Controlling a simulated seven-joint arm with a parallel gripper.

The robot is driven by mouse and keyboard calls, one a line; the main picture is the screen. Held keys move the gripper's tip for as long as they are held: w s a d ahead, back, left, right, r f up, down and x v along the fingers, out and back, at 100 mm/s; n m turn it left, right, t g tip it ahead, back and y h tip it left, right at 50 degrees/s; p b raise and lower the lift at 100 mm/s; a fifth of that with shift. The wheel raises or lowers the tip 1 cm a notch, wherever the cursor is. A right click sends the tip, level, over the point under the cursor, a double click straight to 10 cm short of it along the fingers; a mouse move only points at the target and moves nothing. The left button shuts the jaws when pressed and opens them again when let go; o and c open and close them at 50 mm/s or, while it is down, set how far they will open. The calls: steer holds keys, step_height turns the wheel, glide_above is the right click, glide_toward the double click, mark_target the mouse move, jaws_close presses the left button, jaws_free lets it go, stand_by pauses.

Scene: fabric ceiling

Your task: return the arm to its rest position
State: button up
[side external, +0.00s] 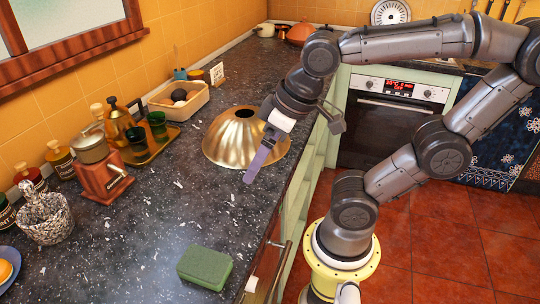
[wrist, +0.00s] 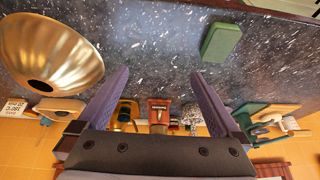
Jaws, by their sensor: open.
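My gripper (side external: 262,158) is above the dark speckled countertop (side external: 150,225), in front of the brass lampshade-like dome (side external: 225,140) in the side external view. Only one finger shows clearly there, pointing down and to the left. In the wrist view my gripper (wrist: 157,90) has its two purple fingers wide apart with nothing between them. The brass dome (wrist: 48,55) lies to the left of the fingers in that view, apart from them. My arm reaches in from the right, bent over the floor.
A green sponge block (side external: 204,267) lies near the counter's front edge. An oven (side external: 388,125) is behind my arm. The middle counter is clear.

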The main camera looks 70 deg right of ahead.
steer(key=shift+s+d+f+t, duration=0.2)
steer(key=shift+s+d+t, duration=0.2)
steer(key=shift+s+d, duration=0.55)
